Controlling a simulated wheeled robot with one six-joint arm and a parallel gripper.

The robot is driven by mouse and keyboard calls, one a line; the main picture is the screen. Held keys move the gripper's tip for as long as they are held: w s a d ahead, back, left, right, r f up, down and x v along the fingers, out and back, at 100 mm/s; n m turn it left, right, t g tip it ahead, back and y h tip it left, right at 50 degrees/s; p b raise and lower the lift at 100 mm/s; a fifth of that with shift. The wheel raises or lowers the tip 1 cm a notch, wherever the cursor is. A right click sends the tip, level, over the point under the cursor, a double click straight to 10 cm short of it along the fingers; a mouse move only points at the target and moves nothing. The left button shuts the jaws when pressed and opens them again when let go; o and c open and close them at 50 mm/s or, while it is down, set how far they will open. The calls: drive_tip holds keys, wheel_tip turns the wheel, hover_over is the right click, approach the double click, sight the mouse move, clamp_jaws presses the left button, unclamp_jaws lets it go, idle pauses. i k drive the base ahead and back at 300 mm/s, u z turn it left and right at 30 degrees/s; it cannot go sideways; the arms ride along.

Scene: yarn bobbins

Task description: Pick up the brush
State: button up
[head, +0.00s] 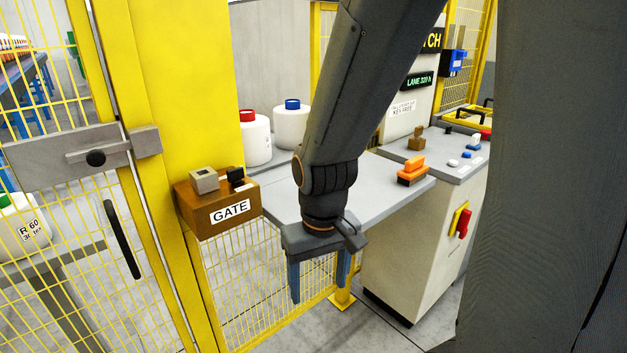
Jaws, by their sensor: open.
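The brush (411,169) appears to be the small block with an orange top and a dark lower part. It lies on the grey shelf (290,198), near the right end beside the control cabinet. My gripper (319,290) points down with its two blue fingers apart and nothing between them. It hangs in front of the shelf, lower left of the brush in the picture and clearly apart from it. My arm crosses in front of the shelf and hides part of it.
White bobbins with a red cap (254,138) and a blue cap (292,124) stand behind the shelf. A brown GATE box (218,203) sits at the yellow post (175,90). The control cabinet (415,240) has a red switch (464,223) and a brown stamp-like object (417,139) on top.

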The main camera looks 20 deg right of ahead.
sight(414, 170)
drive_tip(key=u, duration=2.25)
drive_tip(key=k, duration=1.65)
drive_tip(key=z, duration=1.8)
drive_tip(key=i, duration=0.1)
drive_tip(key=z, duration=0.5)
